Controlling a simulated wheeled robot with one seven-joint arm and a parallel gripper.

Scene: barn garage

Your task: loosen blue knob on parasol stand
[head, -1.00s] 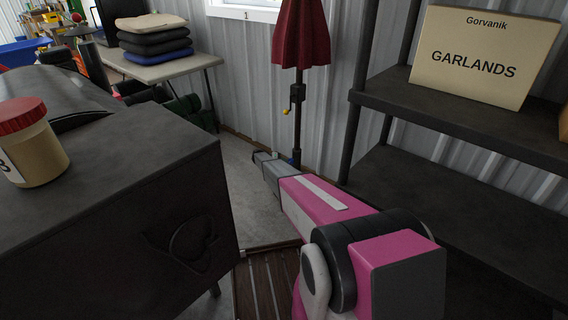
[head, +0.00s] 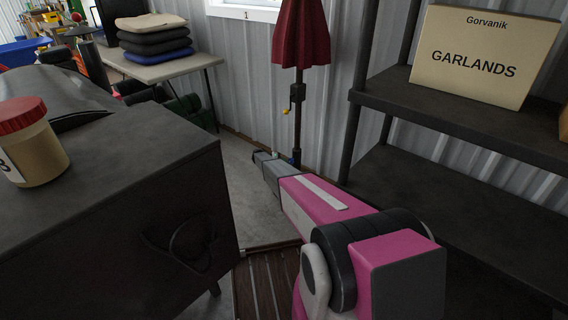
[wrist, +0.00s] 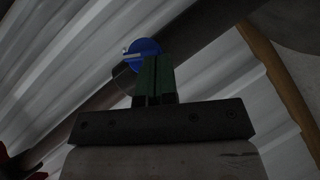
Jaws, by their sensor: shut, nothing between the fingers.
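The blue knob (wrist: 149,46) is round with a pale bar across it, and sits beside the dark pole (wrist: 190,60) in the wrist view. My gripper (wrist: 156,58) has its dark green fingers together and empty. Their tips overlap the lower part of the knob in the picture; I cannot tell whether they touch it. In the head view the folded red parasol (head: 300,36) stands upright by the wall, and my arm reaches toward the foot of its pole (head: 297,128). A small bit of blue shows there; the stand's base is hidden behind my arm.
A dark cabinet (head: 110,190) with a red-lidded jar (head: 32,150) stands at left. A dark shelf unit (head: 450,115) with a GARLANDS box (head: 480,55) is close at right. A yellow crank (head: 286,111) sticks out from the pole. A table with cushions (head: 150,40) stands behind.

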